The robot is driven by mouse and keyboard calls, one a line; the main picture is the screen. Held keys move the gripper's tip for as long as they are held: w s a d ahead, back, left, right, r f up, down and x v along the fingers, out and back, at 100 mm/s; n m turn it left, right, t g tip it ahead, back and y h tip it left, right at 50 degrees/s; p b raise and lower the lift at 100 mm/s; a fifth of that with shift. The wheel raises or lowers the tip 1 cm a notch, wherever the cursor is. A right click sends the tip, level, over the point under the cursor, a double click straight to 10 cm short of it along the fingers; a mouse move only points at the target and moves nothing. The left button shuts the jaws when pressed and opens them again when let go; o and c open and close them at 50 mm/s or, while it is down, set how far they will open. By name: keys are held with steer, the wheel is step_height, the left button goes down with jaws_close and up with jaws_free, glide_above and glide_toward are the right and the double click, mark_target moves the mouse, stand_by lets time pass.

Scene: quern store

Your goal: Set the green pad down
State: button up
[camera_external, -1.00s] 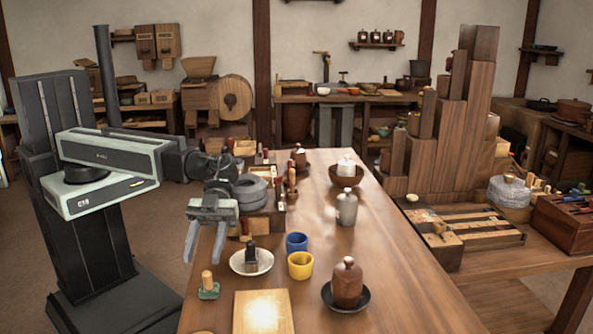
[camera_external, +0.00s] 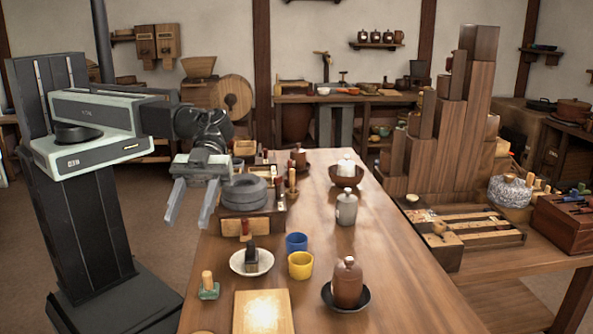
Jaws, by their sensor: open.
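The green pad (camera_external: 209,292) lies on the near left part of the table, close to its left edge. An upright wooden peg-like handle (camera_external: 207,278) stands on the pad. My gripper (camera_external: 188,224) is open and empty, with its two fingers pointing down. In the picture it is above and a little left of the pad, clearly apart from it, near the table's left edge.
A white plate (camera_external: 236,264) holding a dark block (camera_external: 251,259), a blue cup (camera_external: 296,242) and a yellow cup (camera_external: 301,265) stand right of the pad. A pale board (camera_external: 263,313) lies nearby. A brown lidded jar (camera_external: 347,283) is farther right. Grey rings (camera_external: 245,193) are stacked behind.

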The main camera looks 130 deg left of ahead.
mark_target(209, 273)
step_height(209, 273, down, 20)
steer(key=b, duration=1.8)
steer(key=shift+f+b, duration=0.2)
steer(key=shift+b, duration=0.2)
steer(key=p+v, duration=0.1)
steer(key=v, duration=0.3)
steer(key=p+v, duration=0.2)
steer(key=v, duration=0.2)
steer(key=shift+s+d+r, duration=0.1)
steer(key=shift+s, duration=0.2)
steer(key=s+d+r+g+y+p, duration=0.1)
steer(key=s+d+r+g+p, duration=0.3)
steer(key=r+p, duration=0.8)
steer(key=s+d+r+g+y+p, duration=0.1)
steer(key=s+d+r+y+p, duration=0.15)
steer(key=d+r+p, duration=0.9)
steer(key=s+a+f+n+g+y+p, duration=0.1)
steer(key=s+a+n+y+p, duration=0.4)
steer(key=a, duration=0.3)
steer(key=s+a+f+n+g+y+p, duration=0.2)
steer(key=s+a+n+p, duration=0.2)
steer(key=a+p, duration=0.35)
step_height(209, 273, down, 52)
steer(key=d+n+b, duration=0.1)
steer(key=d+b, duration=0.2)
steer(key=b, duration=4.9)
steer(key=shift+s+b, duration=0.3)
steer(key=shift+s, duration=0.15)
